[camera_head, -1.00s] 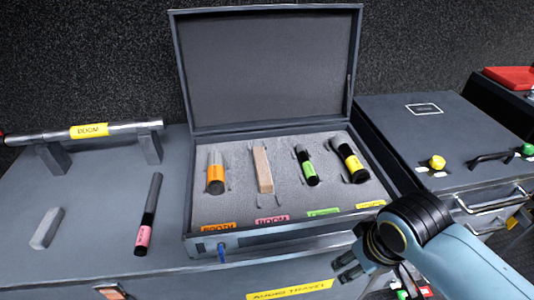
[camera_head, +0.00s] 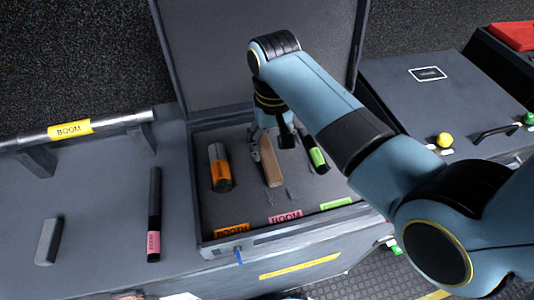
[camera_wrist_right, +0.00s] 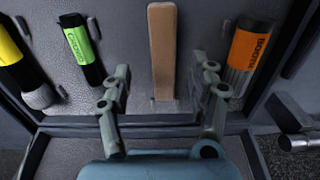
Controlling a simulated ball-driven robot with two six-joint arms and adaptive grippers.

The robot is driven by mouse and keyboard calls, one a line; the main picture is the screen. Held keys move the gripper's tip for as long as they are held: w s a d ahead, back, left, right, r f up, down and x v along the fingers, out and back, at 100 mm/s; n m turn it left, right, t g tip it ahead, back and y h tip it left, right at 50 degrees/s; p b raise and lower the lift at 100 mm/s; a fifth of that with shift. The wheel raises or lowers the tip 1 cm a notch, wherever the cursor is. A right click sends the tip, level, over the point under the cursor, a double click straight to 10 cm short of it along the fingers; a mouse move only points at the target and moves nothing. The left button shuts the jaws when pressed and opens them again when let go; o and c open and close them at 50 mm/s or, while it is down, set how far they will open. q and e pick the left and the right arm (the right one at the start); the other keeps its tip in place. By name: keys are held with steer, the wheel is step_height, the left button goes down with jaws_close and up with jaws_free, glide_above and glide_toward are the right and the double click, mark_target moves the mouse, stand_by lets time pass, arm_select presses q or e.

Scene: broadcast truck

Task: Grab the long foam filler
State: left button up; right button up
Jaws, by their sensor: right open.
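The long foam filler is a tan rectangular bar (camera_head: 271,166) lying in the open case, in the slot behind the pink BOOM label. In the right wrist view the bar (camera_wrist_right: 163,45) runs lengthwise, and the fingers stand on either side of it with gaps. My right gripper (camera_head: 268,146) is over the far part of the bar; its open fingers also show in the right wrist view (camera_wrist_right: 163,72). The far end of the bar is partly hidden by the gripper in the head view. My left gripper is not in view.
An orange-labelled cylinder (camera_head: 220,168) lies left of the bar and a green-labelled one (camera_head: 312,152) right of it. The raised lid (camera_head: 220,60) stands behind. A pink-labelled black rod (camera_head: 154,215) and a grey block (camera_head: 48,240) lie on the left surface.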

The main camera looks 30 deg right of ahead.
mark_target(270, 159)
steer(key=shift+w+f, duration=0.1)
steer(key=shift+f, duration=0.4)
steer(key=shift+w+f, duration=0.15)
steer(key=shift+f, duration=0.15)
step_height(270, 159, down, 5)
steer(key=shift+w+a+r, duration=0.1)
steer(key=shift+w, duration=0.05)
steer(key=c, duration=0.8)
